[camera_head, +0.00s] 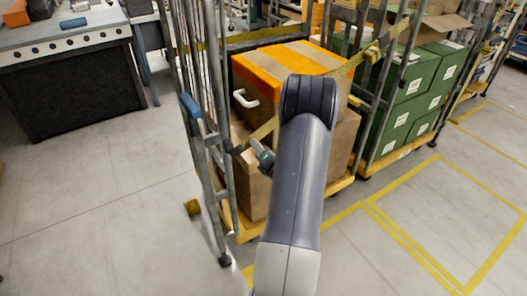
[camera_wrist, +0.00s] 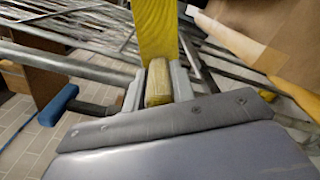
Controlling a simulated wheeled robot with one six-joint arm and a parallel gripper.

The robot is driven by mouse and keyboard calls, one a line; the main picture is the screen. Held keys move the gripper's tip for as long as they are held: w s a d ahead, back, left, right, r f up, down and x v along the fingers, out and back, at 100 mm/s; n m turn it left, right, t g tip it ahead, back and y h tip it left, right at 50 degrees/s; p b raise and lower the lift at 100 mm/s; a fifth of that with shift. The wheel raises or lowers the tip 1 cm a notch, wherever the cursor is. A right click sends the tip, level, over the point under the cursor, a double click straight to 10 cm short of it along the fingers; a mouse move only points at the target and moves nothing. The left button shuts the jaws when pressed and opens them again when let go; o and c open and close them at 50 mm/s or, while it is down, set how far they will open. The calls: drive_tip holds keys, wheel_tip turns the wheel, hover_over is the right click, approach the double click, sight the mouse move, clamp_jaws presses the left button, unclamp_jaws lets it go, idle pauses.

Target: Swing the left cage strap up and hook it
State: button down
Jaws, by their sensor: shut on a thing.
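The yellow strap (camera_head: 345,69) slants across the open front of the left roll cage (camera_head: 215,125), from the upper right post down to the left, passing behind my arm. In the wrist view the strap (camera_wrist: 158,28) runs away from the jaws at the top. My gripper (camera_head: 258,158) is beside the cage's left front post, low at the front of the boxes, and partly hidden by my arm. In the wrist view my gripper (camera_wrist: 157,88) is shut on the strap's yellow end piece (camera_wrist: 158,82). I cannot make out a hook clearly.
Cardboard boxes (camera_head: 335,145), the top one with orange tape, fill the cage. A blue handle (camera_head: 190,106) sits on its left side. A second cage with green boxes (camera_head: 408,95) stands to the right. A workbench (camera_head: 70,60) is at the left. The floor in front is clear.

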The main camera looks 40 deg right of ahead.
drive_tip(key=shift+w+a+r+p, duration=0.1)
drive_tip(key=shift+a+r+p, duration=0.15)
drive_tip(key=shift+r, duration=0.35)
drive_tip(key=shift+w+a+r+p, duration=0.1)
drive_tip(key=shift+a+r+p, duration=0.1)
drive_tip(key=shift+r, duration=0.35)
drive_tip(key=shift+w+r, duration=0.1)
drive_tip(key=shift+r, duration=0.45)
drive_tip(key=shift+r+p, duration=0.1)
drive_tip(key=shift+p, duration=0.2)
drive_tip(key=c, duration=1.2)
unclamp_jaws()
drive_tip(key=shift+a+r, duration=0.1)
drive_tip(key=shift+a, duration=0.05)
drive_tip(key=shift+f, duration=0.25)
drive_tip(key=shift+s+m, duration=0.3)
drive_tip(key=shift+s, duration=0.3)
drive_tip(key=b+v, duration=0.1)
drive_tip(key=v, duration=0.8)
drive_tip(key=shift+s+a, duration=0.15)
drive_tip(key=shift+s, duration=0.25)
